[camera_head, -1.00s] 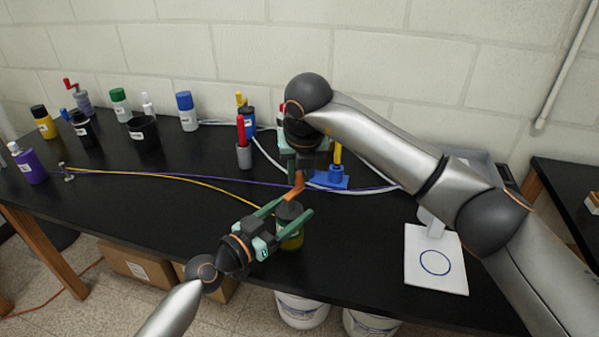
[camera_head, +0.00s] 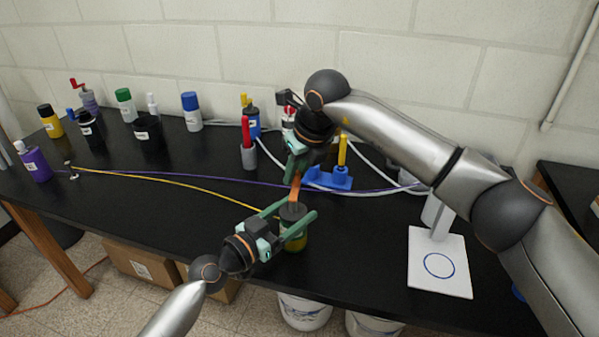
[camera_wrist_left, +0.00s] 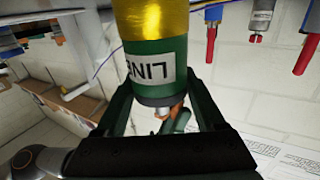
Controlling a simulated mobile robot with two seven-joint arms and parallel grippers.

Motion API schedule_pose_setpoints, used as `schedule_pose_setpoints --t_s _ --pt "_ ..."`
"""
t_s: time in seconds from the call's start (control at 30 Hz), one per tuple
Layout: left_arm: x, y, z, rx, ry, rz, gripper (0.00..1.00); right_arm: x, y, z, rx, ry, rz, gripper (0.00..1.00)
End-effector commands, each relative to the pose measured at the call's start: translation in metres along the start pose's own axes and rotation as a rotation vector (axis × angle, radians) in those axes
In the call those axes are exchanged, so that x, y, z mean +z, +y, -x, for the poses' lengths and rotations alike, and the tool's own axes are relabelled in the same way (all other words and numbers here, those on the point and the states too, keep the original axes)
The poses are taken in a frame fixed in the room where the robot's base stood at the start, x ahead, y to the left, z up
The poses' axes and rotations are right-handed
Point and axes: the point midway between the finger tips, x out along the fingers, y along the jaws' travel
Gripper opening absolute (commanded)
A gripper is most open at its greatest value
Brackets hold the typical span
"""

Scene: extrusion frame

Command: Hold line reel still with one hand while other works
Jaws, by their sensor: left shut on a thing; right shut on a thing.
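The line reel is a green and dark drum wound with yellow line (camera_head: 295,241), standing upright near the table's front edge. A white label, partly showing "LIN", is on it in the left wrist view (camera_wrist_left: 151,70). My left gripper (camera_head: 298,214) is shut around the reel, one finger on each side. An orange crank handle (camera_head: 294,190) rises from the reel's top. My right gripper (camera_head: 297,168) comes down from above and is shut on this handle; its fingertips are partly hidden. Yellow line (camera_head: 185,186) runs from the reel toward a small metal post (camera_head: 72,170) at the left.
A purple bottle (camera_head: 36,163), a blue-capped bottle (camera_head: 191,112) and other containers stand along the left and back. A blue fixture (camera_head: 330,179) sits behind the reel. A white board with a blue circle (camera_head: 440,262) lies at right. The front left tabletop is mostly clear.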

Motion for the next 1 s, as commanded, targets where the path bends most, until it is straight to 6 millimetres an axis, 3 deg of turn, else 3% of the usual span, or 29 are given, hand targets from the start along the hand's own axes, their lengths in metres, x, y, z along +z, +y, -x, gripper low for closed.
schedule_pose_setpoints --t_s 0.4,0.9,0.93,1.0 --pt "0.0004 0.0000 0.0001 0.000 -0.001 -0.001 0.08 0.0043 0.0052 -0.0011 0.070 -0.001 0.169 0.00" --pt "0.0005 0.0001 0.0001 0.000 -0.001 0.000 0.08 0.0049 0.0062 -0.0012 0.078 -0.002 0.189 0.00" --pt "0.0005 0.0001 0.0001 0.000 -0.001 0.000 0.08 0.0049 0.0062 -0.0012 0.078 -0.002 0.189 0.25" --pt "0.0005 0.0001 0.0001 0.000 -0.001 0.000 0.08 0.0049 0.0062 -0.0012 0.078 -0.002 0.189 0.33"
